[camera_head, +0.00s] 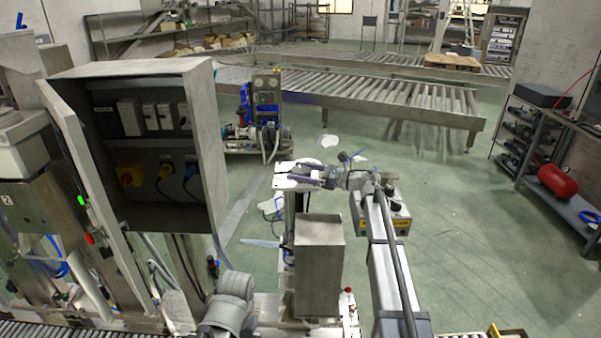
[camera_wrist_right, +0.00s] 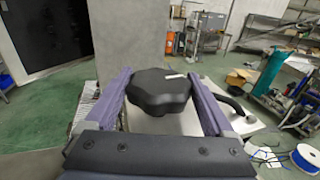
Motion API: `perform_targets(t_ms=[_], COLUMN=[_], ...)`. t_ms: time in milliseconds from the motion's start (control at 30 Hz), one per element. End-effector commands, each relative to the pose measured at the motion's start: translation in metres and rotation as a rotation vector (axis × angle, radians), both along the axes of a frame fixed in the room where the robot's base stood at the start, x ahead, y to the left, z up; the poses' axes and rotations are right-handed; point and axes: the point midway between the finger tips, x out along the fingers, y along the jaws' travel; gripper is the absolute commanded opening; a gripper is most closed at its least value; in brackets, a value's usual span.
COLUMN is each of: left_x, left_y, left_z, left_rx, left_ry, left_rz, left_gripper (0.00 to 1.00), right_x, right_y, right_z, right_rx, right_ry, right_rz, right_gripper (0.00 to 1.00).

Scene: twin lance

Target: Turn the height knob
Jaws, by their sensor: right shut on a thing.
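The height knob (camera_wrist_right: 158,90) is black, with a lobed rim and a small white mark on its top right edge. It sits over a pale plate in the right wrist view. My right gripper (camera_wrist_right: 158,84) has its purple fingers on both sides of the knob and is shut on it. In the head view my right gripper (camera_head: 308,174) reaches in from the right over the white plate (camera_head: 287,184) on top of a post. The knob is hard to make out there. My left gripper is not in view.
An open grey electrical cabinet (camera_head: 140,70) stands at the left. A metal box (camera_head: 319,270) stands in front of the post. Roller conveyors (camera_head: 370,95) run behind, and a shelf with a red tank (camera_head: 557,181) is at right. Green floor between them is mostly clear.

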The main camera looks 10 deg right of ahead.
Motion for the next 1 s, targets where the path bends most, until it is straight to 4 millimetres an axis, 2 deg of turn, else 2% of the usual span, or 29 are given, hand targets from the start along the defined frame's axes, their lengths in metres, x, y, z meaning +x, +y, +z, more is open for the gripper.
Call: perform_targets(t_ms=[300, 733, 767, 833, 1000], left_x=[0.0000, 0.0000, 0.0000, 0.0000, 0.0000], left_y=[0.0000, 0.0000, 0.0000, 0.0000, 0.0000], left_z=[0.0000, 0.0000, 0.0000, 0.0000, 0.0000], left_rx=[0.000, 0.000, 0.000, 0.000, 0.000], left_ry=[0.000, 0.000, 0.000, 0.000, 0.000], left_rz=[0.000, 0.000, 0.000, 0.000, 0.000], left_gripper=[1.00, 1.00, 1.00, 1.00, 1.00], right_x=[0.0008, 0.0003, 0.0003, 0.0003, 0.0002], right_y=[-0.0002, 0.0003, 0.0003, 0.0004, 0.0003], right_z=[0.0001, 0.0001, 0.0002, 0.0001, 0.0001], right_rx=[0.000, 0.000, 0.000, 0.000, 0.000], right_ry=[-0.001, -0.001, -0.001, -0.001, 0.000], right_rz=[0.067, 0.072, 0.072, 0.072, 0.072], right_gripper=[0.32, 0.32, 0.91, 0.99, 1.00])
